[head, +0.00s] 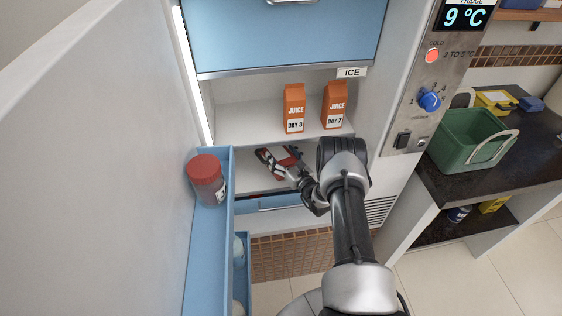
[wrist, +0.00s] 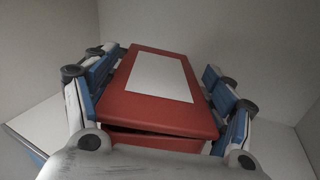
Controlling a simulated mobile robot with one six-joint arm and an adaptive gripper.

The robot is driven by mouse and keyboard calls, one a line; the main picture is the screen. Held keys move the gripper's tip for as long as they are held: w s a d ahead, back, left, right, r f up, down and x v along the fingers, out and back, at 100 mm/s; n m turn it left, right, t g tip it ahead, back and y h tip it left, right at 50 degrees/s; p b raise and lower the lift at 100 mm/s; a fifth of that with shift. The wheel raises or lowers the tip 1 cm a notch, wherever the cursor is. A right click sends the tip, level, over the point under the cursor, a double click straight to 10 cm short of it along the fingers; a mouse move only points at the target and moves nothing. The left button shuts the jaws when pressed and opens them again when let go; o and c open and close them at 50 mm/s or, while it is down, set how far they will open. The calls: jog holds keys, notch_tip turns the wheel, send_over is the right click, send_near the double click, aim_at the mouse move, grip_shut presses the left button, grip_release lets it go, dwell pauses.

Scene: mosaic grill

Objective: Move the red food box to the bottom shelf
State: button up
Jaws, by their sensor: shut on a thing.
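The red food box (wrist: 160,112) has a white label on its lid. In the wrist view it lies between the two blue-padded fingers of my gripper (wrist: 160,88), which are shut on its sides. In the head view the red box (head: 268,165) is partly hidden by my gripper (head: 280,163), inside the open fridge. The box is at the bottom shelf (head: 240,178), below the juice shelf. Whether it touches the shelf surface I cannot tell.
Two orange juice cartons (head: 294,108) stand on the shelf above (head: 245,125). The open door with its blue rack (head: 190,255) and a red-lidded jar (head: 206,178) is on the left. A blue drawer (head: 275,202) is below. A green crate (head: 466,140) stands on the right counter.

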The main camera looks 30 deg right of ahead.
jog(key=shift+f, duration=1.05)
jog(key=shift+f+b, duration=0.2)
jog(key=shift+b, duration=0.25)
jog(key=o, duration=2)
jog(key=shift+o, duration=0.2)
